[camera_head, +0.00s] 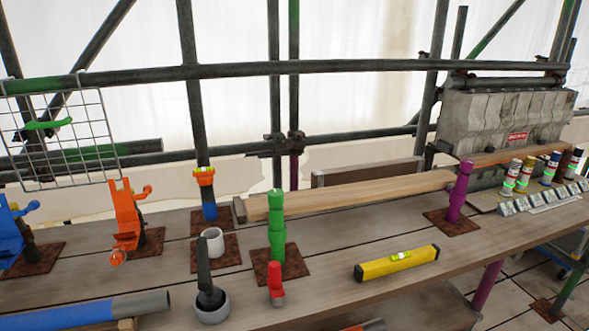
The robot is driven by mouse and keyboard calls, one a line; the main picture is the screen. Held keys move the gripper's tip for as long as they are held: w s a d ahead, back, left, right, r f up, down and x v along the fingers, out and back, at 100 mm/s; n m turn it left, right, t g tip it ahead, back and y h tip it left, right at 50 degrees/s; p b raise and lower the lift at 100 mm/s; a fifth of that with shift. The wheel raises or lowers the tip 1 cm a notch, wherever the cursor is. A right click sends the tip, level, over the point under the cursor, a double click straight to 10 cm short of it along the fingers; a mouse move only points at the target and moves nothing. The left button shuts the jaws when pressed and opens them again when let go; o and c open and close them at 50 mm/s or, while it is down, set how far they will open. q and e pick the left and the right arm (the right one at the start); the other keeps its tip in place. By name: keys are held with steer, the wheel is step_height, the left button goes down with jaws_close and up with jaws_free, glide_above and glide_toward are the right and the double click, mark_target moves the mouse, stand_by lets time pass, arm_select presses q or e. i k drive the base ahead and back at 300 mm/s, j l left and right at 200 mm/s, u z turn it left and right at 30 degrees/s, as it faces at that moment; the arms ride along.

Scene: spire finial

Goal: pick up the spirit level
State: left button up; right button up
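The spirit level (385,267) is a yellow bar with a bright green vial on its top edge. It lies on the wooden plank table (330,285), right of centre and near the front edge, slanting up to the right. Nothing touches it or covers it in this view. Neither of my grippers shows in the head view.
A red-handled item (276,285), a green post (276,235) and a grey pot with a black handle (212,305) stand left of the level. A purple post (459,192) stands behind it to the right. A timber beam (350,196) lies behind. Planks around the level are clear.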

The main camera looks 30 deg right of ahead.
mark_target(398, 263)
steer(key=z, duration=1.65)
